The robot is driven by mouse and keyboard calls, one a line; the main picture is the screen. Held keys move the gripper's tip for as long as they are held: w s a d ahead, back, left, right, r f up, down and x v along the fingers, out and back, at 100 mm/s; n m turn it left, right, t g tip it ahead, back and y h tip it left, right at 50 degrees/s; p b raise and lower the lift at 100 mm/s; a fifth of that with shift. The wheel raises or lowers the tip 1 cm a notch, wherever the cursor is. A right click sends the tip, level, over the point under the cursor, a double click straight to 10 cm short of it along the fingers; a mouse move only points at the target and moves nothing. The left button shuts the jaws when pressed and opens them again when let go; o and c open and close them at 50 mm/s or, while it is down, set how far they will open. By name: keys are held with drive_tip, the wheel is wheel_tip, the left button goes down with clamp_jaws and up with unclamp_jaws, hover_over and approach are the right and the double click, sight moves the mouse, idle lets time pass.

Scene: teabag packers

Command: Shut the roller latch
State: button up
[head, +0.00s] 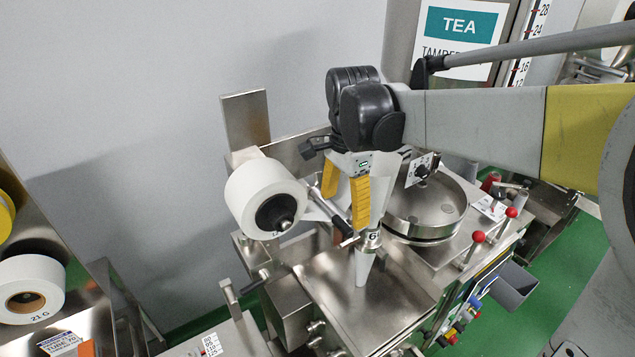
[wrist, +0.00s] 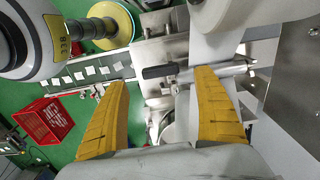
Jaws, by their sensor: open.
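The roller latch appears to be the metal bar with a black grip (wrist: 160,71) in the wrist view. Its shaft runs to the right, past my right finger. In the head view a dark-ended lever (head: 340,225) stands beside the white paper roll (head: 252,186), partly hidden by my gripper. My gripper (head: 345,209) points down there with its yellow fingers apart. In the wrist view my gripper (wrist: 162,78) is open and empty, and the black grip shows between the fingertips. I cannot tell whether a finger touches the bar, or how far the latch is turned.
A round steel bowl (head: 428,212) stands right of my gripper, with red-knobbed levers (head: 478,237) beyond it. A steel funnel tube (head: 366,262) rises just below my gripper. A red crate (wrist: 45,120) stands on the green floor. The wall side at upper left is clear.

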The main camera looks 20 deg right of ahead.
sight(343, 223)
wheel_tip(343, 223, down, 5)
drive_tip(key=shift+f, duration=0.1)
drive_tip(key=shift+c, duration=0.3)
drive_tip(key=c, duration=1.1)
